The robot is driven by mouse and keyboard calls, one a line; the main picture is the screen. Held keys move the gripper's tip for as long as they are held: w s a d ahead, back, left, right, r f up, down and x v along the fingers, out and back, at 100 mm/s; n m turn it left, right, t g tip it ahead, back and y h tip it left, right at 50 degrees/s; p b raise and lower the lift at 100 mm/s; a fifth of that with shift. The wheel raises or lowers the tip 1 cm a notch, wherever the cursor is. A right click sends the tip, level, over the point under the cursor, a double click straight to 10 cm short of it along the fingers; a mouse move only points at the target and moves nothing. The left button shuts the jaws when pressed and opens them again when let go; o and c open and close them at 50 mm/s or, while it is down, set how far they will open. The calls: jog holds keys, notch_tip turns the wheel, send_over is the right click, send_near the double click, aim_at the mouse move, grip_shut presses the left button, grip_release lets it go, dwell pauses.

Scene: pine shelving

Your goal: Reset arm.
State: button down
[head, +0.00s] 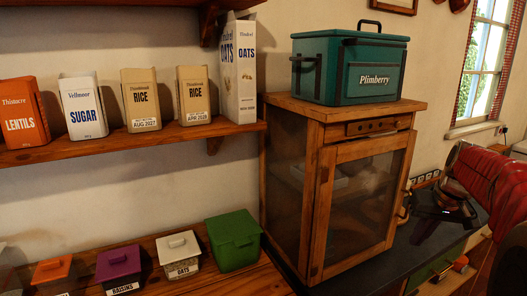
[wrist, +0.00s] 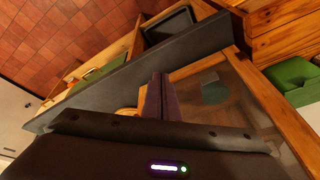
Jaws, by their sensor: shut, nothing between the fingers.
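My red arm (head: 485,175) reaches in from the right edge in the head view, over the dark counter and to the right of the wooden cabinet (head: 322,190). In the wrist view my gripper (wrist: 160,92) is shut, its two dark fingers together with nothing between them. The fingers point toward the counter edge and the cabinet's framed door (wrist: 240,70). In the head view the fingertips are small and dark against the counter, hard to make out.
A teal Plimberry bin (head: 350,68) stands on the cabinet. Lentils (head: 22,112), sugar (head: 83,106), rice and oats packages line the upper shelf. Lidded boxes, including a green one (head: 233,240), stand on the lower shelf. The dark counter (head: 365,272) is bare in front of the cabinet.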

jog(key=s+a+f+n+t, duration=0.1)
jog(key=s+a+f, duration=0.1)
jog(key=s+a, duration=1)
jog(key=s+a+f+n, duration=0.1)
jog(key=s+a, duration=1.1)
jog(key=a, duration=0.1)
jog(key=shift+f+t, duration=0.35)
jog(key=shift+t, duration=0.05)
jog(key=shift+d, duration=0.15)
